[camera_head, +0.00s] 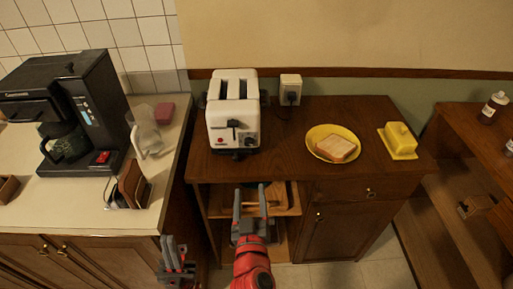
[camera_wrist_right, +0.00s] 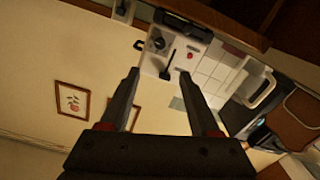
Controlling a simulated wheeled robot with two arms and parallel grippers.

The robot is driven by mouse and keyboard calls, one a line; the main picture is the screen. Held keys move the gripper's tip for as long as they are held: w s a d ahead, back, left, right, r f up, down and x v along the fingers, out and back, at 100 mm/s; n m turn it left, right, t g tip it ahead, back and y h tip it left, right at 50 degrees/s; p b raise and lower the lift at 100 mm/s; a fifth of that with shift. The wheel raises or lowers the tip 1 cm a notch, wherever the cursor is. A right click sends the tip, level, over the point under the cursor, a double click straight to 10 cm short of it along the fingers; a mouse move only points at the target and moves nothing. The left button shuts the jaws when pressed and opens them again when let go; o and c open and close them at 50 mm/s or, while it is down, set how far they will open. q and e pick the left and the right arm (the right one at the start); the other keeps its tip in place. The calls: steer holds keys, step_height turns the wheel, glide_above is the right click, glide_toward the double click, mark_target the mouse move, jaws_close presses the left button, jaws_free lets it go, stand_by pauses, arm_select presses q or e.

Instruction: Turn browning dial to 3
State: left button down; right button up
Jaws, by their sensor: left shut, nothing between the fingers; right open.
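The white toaster (camera_head: 222,118) stands on the brown cabinet top, with a dark lever on its front. A small dark dial (camera_head: 249,140) is low on the front's right side; its setting is too small to read. In the right wrist view the toaster (camera_wrist_right: 203,34) appears upside down, with the dial (camera_wrist_right: 156,44) at left. My right gripper (camera_head: 250,202) is open and empty, in front of and below the toaster, apart from it. Its fingers (camera_wrist_right: 160,76) show in the right wrist view. My left gripper (camera_head: 175,252) is shut and empty at lower left, beside the counter.
A yellow plate (camera_head: 314,134) with bread (camera_head: 336,149) and a yellow butter dish (camera_head: 401,142) stand right of the toaster. A wall outlet (camera_head: 290,86) is behind. A coffee maker (camera_head: 95,95) and a clear pitcher (camera_head: 147,130) stand on the left counter.

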mark_target(249, 144)
steer(key=w+p, duration=0.5)
steer(key=w, duration=1)
steer(key=shift+w+r, duration=0.1)
steer(key=shift+w, duration=0.15)
steer(key=shift+w+p, duration=0.4)
steer(key=shift+w, duration=0.45)
jaws_close()
